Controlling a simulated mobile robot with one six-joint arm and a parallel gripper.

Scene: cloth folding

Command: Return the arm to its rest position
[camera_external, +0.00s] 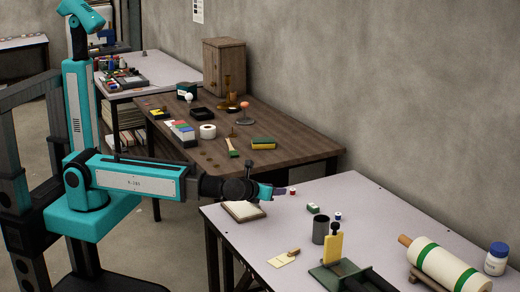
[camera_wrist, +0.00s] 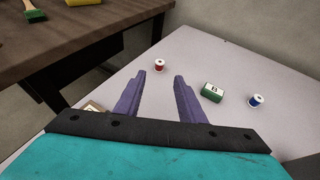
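My arm stretches to the right from its teal column, with its forearm about level, in the external view. My gripper (camera_external: 281,191) is at its end, above the left part of the pale table (camera_external: 370,207). In the wrist view my gripper (camera_wrist: 159,78) has two purple fingers standing apart with nothing between them. The pale tabletop shows through the gap. A flat white item with a brown edge (camera_external: 243,211) lies on the table below my wrist. Its corner (camera_wrist: 94,106) shows beside the left finger in the wrist view.
A red spool (camera_wrist: 159,65), a green box (camera_wrist: 212,92) and a blue spool (camera_wrist: 256,100) lie beyond and right of the fingers. A wooden table (camera_external: 300,143) is behind.

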